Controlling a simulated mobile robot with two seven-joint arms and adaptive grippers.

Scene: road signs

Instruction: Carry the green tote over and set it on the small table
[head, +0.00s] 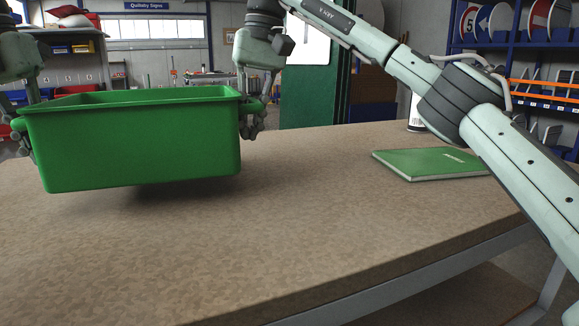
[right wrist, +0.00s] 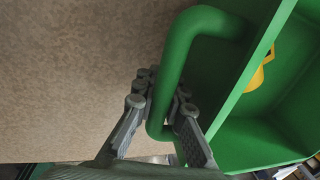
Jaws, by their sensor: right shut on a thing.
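The green tote (head: 140,145) is upright and roughly level above the left part of the brown tabletop, with a dark shadow beneath it. My right gripper (head: 255,118) is at the tote's right end. In the right wrist view my right gripper (right wrist: 162,112) is shut around the tote's green handle (right wrist: 180,65). A yellow thing (right wrist: 262,68) shows inside the tote (right wrist: 290,100). My left gripper (head: 22,142) is at the tote's left end, partly cut off and hidden; its finger closure is unclear. I cannot tell which table is the small one.
The brown tabletop (head: 270,240) is mostly clear in front. A green flat book or folder (head: 435,164) lies at its right, with a white cylinder (head: 415,112) behind, partly covered by my arm. A grey table (head: 210,78) and shelves of signs (head: 520,25) stand farther back.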

